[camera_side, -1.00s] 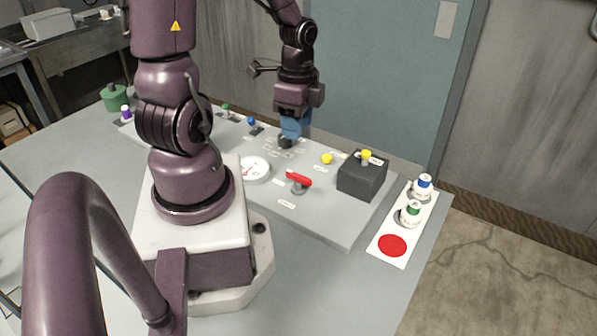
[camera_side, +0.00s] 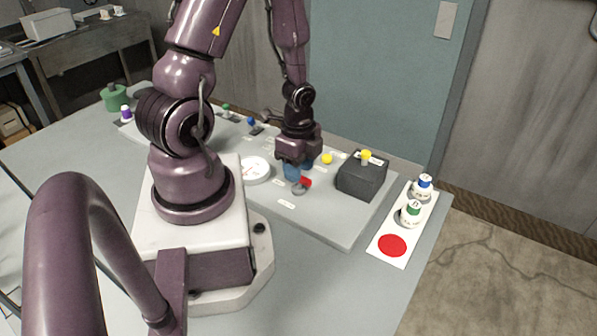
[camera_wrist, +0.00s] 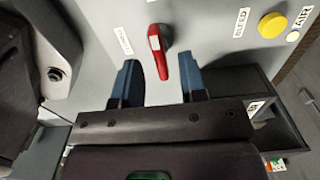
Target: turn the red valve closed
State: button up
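The red valve (camera_side: 306,182) is a lever handle on a grey pivot, standing on the sloped grey panel (camera_side: 325,215). In the side view my gripper (camera_side: 297,177) is right over it and hides part of the handle. In the wrist view the red handle (camera_wrist: 160,58) lies between and slightly beyond the two blue fingertips of my gripper (camera_wrist: 161,75). There are gaps on both sides of the handle, so the fingers are open and not gripping it. A small white label (camera_wrist: 123,40) sits left of the valve; its text is hard to read.
A dark box (camera_side: 361,178) with a yellow-topped knob stands right of the valve. A yellow button (camera_side: 327,159) is close behind my gripper. A round white gauge (camera_side: 255,170) lies to the left. Two bottles (camera_side: 411,213) stand on a white card with a red disc at the right.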

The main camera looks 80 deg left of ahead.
jog(key=shift+f, duration=0.9)
grip_shut()
